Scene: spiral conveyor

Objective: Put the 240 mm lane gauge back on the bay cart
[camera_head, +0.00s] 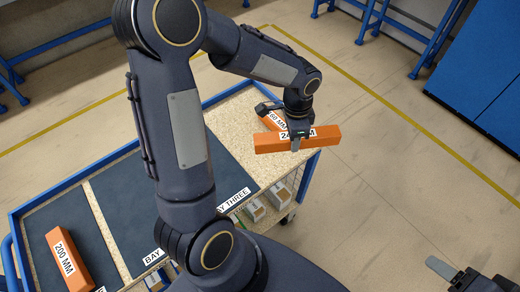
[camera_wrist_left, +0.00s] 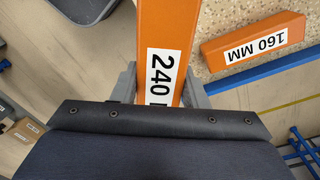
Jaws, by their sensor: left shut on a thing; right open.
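The 240 mm lane gauge (camera_head: 322,138) is an orange bar with a white label. My left gripper (camera_head: 297,142) is shut across its middle. The wrist view shows the gauge (camera_wrist_left: 164,35) between the two grey fingers (camera_wrist_left: 160,88), its label partly hidden. It appears raised over the bare chipboard end of the bay cart (camera_head: 245,125), its right end reaching past the cart's edge. The cart has a blue frame and dark mats. My right gripper (camera_head: 442,270) is open and empty at the lower right, partly out of frame.
An orange 160 mm gauge (camera_wrist_left: 252,42) lies on the chipboard; the held gauge partly hides it in the head view (camera_head: 270,117). A 200 mm gauge (camera_head: 65,258) lies on the left mat. Small boxes (camera_head: 256,210) sit below the cart top.

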